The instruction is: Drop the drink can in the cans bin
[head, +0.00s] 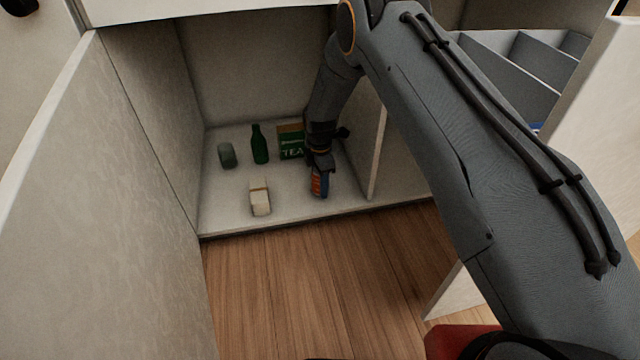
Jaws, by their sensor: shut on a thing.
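The drink can (319,186), orange with blue, stands near the front right of the open cupboard's floor. My gripper (319,168) reaches down into the cupboard and is shut on the upper part of the can. The can looks close to upright; whether its base touches the floor is hard to tell. A grey container with dividers (495,68) shows at the upper right, partly behind my arm. I cannot tell which compartment, if any, is the cans bin.
A green bottle (259,145), a grey-green cup (227,156), a green tea box (291,142) and a cream carton (260,198) stand left of my gripper. A cupboard divider (377,155) is close on the right. An open door (100,210) fills the left.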

